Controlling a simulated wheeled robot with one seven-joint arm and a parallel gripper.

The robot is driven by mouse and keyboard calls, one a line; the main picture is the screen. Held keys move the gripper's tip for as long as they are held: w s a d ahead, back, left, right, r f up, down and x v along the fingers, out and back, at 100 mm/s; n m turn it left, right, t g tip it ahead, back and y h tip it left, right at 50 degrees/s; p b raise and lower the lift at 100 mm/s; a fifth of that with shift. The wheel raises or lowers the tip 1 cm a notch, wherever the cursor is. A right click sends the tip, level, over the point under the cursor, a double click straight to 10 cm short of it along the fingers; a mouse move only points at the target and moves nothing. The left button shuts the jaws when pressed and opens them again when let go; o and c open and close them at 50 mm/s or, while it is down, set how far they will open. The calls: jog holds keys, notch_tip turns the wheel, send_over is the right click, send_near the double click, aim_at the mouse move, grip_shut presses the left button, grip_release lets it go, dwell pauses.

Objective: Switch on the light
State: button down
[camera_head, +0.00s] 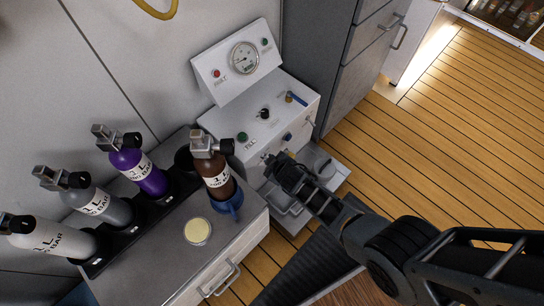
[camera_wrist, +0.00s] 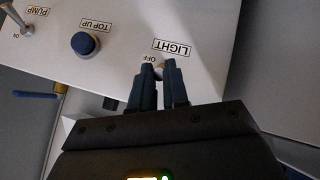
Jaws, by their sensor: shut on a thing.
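The white control panel (camera_head: 222,126) stands at the back; its front face fills the upper part of the wrist view (camera_wrist: 120,25), upside down. The LIGHT label (camera_wrist: 174,46) is there with the word OFF beside it. The light switch (camera_wrist: 158,72) is a small light-coloured lever, mostly hidden between my fingers. My gripper (camera_wrist: 158,76) is shut on this lever, its two dark fingers on either side. In the head view my gripper (camera_head: 271,161) is at the panel's lower front, and hides the switch.
A blue TOP UP button (camera_wrist: 86,43) and a PUMP toggle (camera_wrist: 20,24) sit beside the switch. A brown cylinder (camera_head: 217,178) stands close left of my gripper. Purple (camera_head: 139,172), grey and white cylinders are in a rack. An open drawer (camera_head: 328,174) lies below the panel.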

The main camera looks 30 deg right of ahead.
jog(key=shift+w+a+r+g+p, duration=0.1)
jog(key=shift+a+r+g+p, duration=0.1)
jog(key=shift+g+p, duration=0.5)
jog(key=c, duration=1.2)
grip_release()
jog(key=shift+o, duration=0.2)
jog(key=shift+d, duration=0.1)
jog(key=p+v, duration=0.6)
jog(key=v, duration=0.1)
jog(key=shift+s+r, duration=0.2)
jog(key=shift+s, duration=0.1)
